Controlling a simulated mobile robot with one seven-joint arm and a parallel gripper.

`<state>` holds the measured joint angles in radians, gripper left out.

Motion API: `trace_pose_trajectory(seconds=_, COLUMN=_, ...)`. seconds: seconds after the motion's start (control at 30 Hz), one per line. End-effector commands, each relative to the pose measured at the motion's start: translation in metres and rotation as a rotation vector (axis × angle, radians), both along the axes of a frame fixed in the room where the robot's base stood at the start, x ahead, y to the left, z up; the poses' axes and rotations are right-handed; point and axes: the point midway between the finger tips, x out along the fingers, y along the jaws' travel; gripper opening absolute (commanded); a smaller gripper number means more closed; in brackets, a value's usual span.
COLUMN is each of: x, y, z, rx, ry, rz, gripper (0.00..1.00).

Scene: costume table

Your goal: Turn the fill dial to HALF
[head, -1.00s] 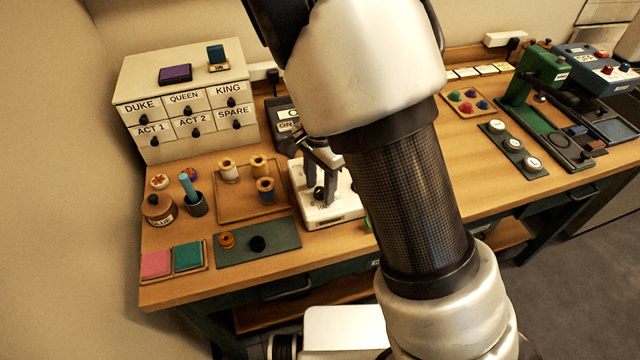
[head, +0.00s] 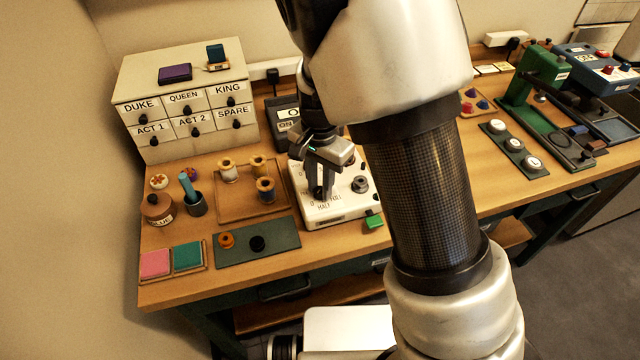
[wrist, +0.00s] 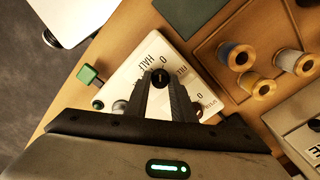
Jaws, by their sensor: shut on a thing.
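The white dial box (head: 345,212) stands on the table, with HALF and other labels printed around its dials. My gripper (head: 319,192) points down over the left part of the box. In the wrist view, my gripper's fingers (wrist: 161,84) are shut on a round black dial (wrist: 160,77), one on each side. HALF (wrist: 147,61) is printed just beyond this dial. A pale mark shows on the dial's top, but it is too small to read its direction surely. In the head view the fingers mostly hide this dial.
A second knob (head: 360,184) sits on the box's right side, near the fingers. A green block (head: 373,221) is at its front right corner. Spools on a wooden tray (head: 234,214) and a dark green mat (head: 230,253) lie to the left.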

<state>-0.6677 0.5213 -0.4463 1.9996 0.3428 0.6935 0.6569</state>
Motion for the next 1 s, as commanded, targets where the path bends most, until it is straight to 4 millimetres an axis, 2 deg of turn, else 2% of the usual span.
trace_pose_trajectory(seconds=0.6, x=0.0006, y=-0.0001, z=-0.0002, rx=0.001, ry=-0.002, rz=0.557, gripper=0.00)
trace_pose_trajectory(seconds=1.0, x=0.0006, y=0.0002, z=0.0005, rx=0.001, ry=-0.001, rz=0.762, gripper=0.00)
